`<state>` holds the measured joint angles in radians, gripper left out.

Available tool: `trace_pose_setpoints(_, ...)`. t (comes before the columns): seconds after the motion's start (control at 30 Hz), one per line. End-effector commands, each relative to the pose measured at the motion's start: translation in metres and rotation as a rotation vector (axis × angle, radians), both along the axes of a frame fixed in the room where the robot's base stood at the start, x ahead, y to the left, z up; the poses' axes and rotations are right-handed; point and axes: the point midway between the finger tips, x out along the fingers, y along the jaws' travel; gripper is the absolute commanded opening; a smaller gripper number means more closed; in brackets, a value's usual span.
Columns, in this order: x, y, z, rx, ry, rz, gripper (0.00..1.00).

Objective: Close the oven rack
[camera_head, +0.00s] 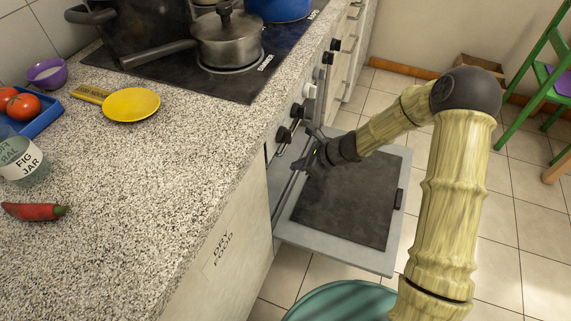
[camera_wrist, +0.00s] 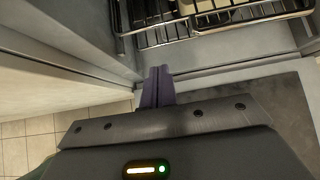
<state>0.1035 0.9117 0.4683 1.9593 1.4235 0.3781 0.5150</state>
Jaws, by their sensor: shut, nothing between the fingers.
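The oven door (camera_head: 345,200) is folded down open, low in front of the stove. In the wrist view, the wire oven rack (camera_wrist: 222,20) shows at the top, with a pale object (camera_wrist: 193,6) on it, cut off by the frame. The rack's full depth and how far it sticks out cannot be told. My gripper (camera_head: 299,164) is at the oven opening, above the door's inner side. In the wrist view, its purple fingers (camera_wrist: 157,86) are together and empty, pointing toward the oven just short of the rack in the picture. I cannot tell whether they touch anything.
A granite counter (camera_head: 150,180) with a cabinet below lies left of the oven. A pot (camera_head: 226,40) stands on the stove. A teal round container (camera_head: 340,302) is on the floor near the door. A green chair (camera_head: 545,75) stands at the right.

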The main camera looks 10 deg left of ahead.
Motion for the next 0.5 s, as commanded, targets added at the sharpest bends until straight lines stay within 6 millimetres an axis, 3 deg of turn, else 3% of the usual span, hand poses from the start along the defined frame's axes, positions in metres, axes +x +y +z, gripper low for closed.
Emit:
trace_pose_setpoints(0.03, -0.002, -0.006, 0.011, 0.0, -0.001, 0.002, 0.0)
trace_pose_setpoints(0.2, -0.005, -0.02, 0.023, -0.001, 0.0, 0.004, 0.0)
trace_pose_setpoints(0.5, -0.005, -0.024, 0.025, -0.001, 0.001, 0.004, 0.0)
